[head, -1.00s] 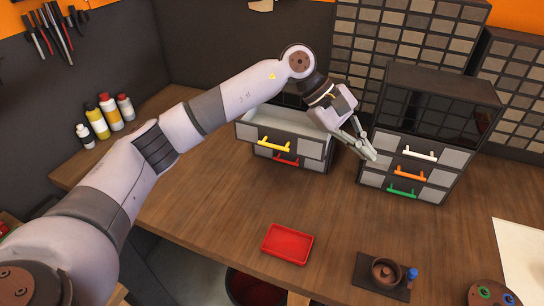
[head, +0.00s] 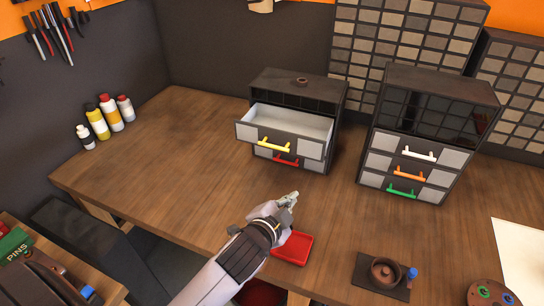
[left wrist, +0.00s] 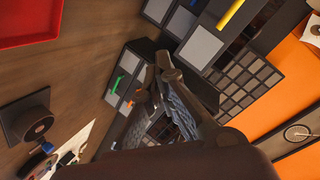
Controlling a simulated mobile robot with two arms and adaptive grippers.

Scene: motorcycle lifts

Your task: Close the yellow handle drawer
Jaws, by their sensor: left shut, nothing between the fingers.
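The yellow handle drawer (head: 310,149) sticks out, open, from the top of the left small cabinet (head: 322,90). Its pale inside shows empty in the head view. Its yellow handle (head: 273,145) faces the front of the bench, and a yellow handle also shows at the top of the left wrist view (left wrist: 230,13). My left gripper (head: 292,197) is shut and empty, in front of the drawer and apart from it, just behind the red tray. Its fingers (left wrist: 165,72) also show in the left wrist view. My right gripper is not in view.
A red-handled drawer (head: 286,161) below is shut. A second cabinet (head: 440,90) with white, orange and green handles stands to the right. The red tray (head: 292,248) and a dark pad with a round brown part (head: 385,272) lie in front.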

